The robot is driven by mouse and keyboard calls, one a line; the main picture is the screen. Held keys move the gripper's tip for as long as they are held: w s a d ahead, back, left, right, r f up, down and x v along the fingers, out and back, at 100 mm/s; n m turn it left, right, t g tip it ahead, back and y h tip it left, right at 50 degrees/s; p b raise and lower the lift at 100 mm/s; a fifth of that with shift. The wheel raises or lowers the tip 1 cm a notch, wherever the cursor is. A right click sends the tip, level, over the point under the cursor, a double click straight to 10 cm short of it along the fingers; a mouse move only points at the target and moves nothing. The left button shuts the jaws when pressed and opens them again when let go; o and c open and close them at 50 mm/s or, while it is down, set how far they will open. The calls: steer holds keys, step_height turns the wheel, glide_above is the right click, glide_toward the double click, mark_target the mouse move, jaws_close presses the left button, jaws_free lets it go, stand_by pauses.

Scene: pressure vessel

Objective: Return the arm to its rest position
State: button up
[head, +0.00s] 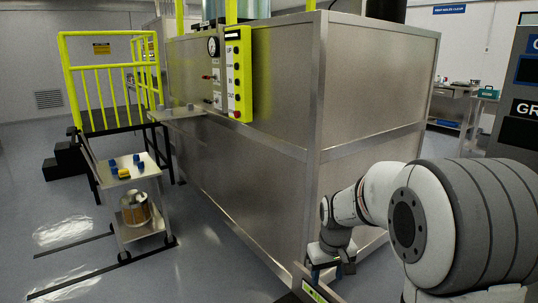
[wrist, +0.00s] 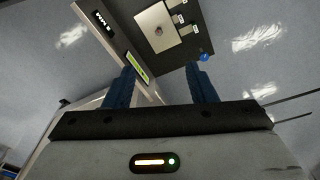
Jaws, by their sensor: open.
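My arm (head: 381,192), white with grey bands, reaches in from the right of the head view and is bent downward. My gripper (head: 331,268) hangs low in front of the right corner of the big steel vessel housing (head: 255,165). In the wrist view its two blue fingers (wrist: 164,75) stand well apart. Nothing is between them. They point down toward the floor area. From the head view I cannot tell whether the gripper touches the pale edge with a yellow-green label (head: 314,292) just below it.
A steel cart (head: 130,178) with small blue and yellow parts stands left. Behind it are yellow railings (head: 98,62) on a platform. A yellow control panel (head: 238,70) and gauge (head: 213,46) are on the housing. A dark lettered cabinet (head: 517,100) stands right. Floor at front left is clear.

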steer(key=s+r+m+t+p, duration=0.1)
steer(key=s+r+m+p, duration=0.1)
steer(key=s+r+p, duration=1)
steer(key=s+r, duration=0.7)
steer(key=s, duration=0.2)
steer(key=shift+s+r+m, duration=0.25)
steer(key=shift+r+m, duration=0.05)
